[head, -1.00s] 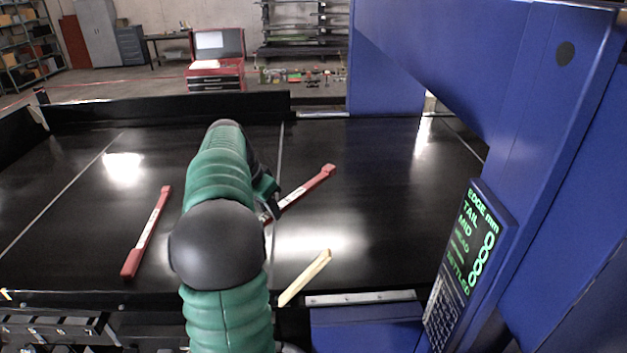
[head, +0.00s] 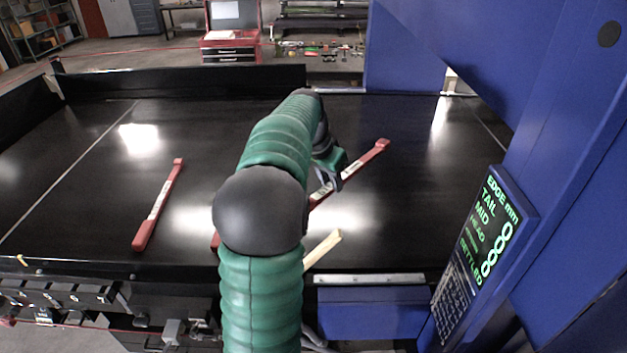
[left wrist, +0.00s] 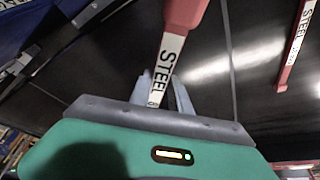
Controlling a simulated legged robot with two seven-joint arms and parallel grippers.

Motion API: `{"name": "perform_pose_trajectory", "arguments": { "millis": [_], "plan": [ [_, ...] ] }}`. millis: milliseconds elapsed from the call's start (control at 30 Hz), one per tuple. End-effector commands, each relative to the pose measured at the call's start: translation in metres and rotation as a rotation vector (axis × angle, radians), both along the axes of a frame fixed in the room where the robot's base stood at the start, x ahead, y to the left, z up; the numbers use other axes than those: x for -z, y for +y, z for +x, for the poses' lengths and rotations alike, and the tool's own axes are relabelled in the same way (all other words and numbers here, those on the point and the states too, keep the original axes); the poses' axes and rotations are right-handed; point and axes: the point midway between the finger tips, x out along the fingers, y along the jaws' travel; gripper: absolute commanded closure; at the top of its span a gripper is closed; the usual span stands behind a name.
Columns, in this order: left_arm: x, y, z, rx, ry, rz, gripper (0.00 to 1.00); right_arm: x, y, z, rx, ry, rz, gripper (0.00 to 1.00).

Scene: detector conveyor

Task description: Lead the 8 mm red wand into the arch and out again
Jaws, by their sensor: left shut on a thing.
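My left gripper (head: 333,178) is shut on a red wand (head: 366,158) with a white label, over the dark conveyor belt. The wand slants up to the right, its red tip pointing toward the blue arch (head: 575,120); my arm hides part of its near end. In the left wrist view the held wand (left wrist: 182,18) runs between the two fingers (left wrist: 168,95). Its label reads STEEL with a digit below, perhaps an 8. I cannot tell how high it is above the belt. My right gripper is not in view.
A second red wand (head: 160,203) lies on the belt (head: 90,215) at left; it also shows in the left wrist view (left wrist: 294,45). A pale wooden strip (head: 325,248) lies near the front edge. A display panel (head: 485,235) stands on the arch's near side.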

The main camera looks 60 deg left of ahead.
Motion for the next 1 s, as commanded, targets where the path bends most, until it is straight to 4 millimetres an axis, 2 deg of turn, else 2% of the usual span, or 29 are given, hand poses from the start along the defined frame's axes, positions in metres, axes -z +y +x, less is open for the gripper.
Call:
{"name": "perform_pose_trajectory", "arguments": {
  "millis": [300, 733, 1000],
  "plan": [
    [-0.005, -0.033, 0.051, 0.004, -0.001, 0.007, 1.0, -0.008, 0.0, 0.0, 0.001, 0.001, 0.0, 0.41],
    [-0.002, -0.056, 0.114, 0.001, -0.001, 0.0, 1.0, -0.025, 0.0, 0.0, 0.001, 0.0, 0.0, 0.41],
    [-0.004, -0.081, 0.154, 0.002, -0.002, 0.003, 1.0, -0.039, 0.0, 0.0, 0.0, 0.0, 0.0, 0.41]
  ]
}}
